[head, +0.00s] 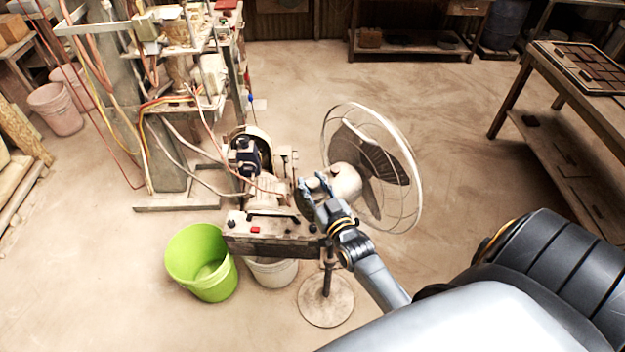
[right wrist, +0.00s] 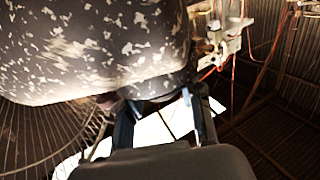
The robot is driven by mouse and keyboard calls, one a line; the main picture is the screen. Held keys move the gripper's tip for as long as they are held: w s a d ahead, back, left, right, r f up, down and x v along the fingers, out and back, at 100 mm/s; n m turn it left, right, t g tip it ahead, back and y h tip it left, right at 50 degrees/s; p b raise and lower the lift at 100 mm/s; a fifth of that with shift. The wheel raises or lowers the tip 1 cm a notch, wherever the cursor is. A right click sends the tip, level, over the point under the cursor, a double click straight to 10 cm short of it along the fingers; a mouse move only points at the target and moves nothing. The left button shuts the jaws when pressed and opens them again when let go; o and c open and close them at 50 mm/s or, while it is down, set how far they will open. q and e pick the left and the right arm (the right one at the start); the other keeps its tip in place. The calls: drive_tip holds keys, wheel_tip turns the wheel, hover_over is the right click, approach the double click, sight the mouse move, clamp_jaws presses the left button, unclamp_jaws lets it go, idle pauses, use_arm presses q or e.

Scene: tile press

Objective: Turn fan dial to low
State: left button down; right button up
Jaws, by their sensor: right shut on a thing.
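The pedestal fan (head: 345,181) stands in the middle of the head view, with its wire cage facing right and its round base (head: 326,300) on the floor. My right gripper (head: 314,186) is at the back of the fan's motor housing. In the right wrist view, the speckled housing (right wrist: 90,45) fills the upper left. The right gripper's two fingers (right wrist: 163,103) reach up to its underside, shut on what appears to be the fan dial. The dial is mostly hidden, and its setting cannot be read. My left gripper is not in view.
The tile press (head: 262,222) stands just left of the fan, close to my right gripper. A green bucket (head: 203,265) and a white bucket (head: 272,272) are below it. A workbench (head: 575,85) is at the right. The floor behind the fan is clear.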

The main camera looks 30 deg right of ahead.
drive_tip(key=shift+m+h, duration=0.7)
drive_tip(key=shift+h, duration=0.3)
drive_tip(key=shift+m+g+h, duration=0.3)
drive_tip(key=shift+r, duration=0.1)
drive_tip(key=o, duration=0.9)
drive_tip(key=shift+n, duration=0.4)
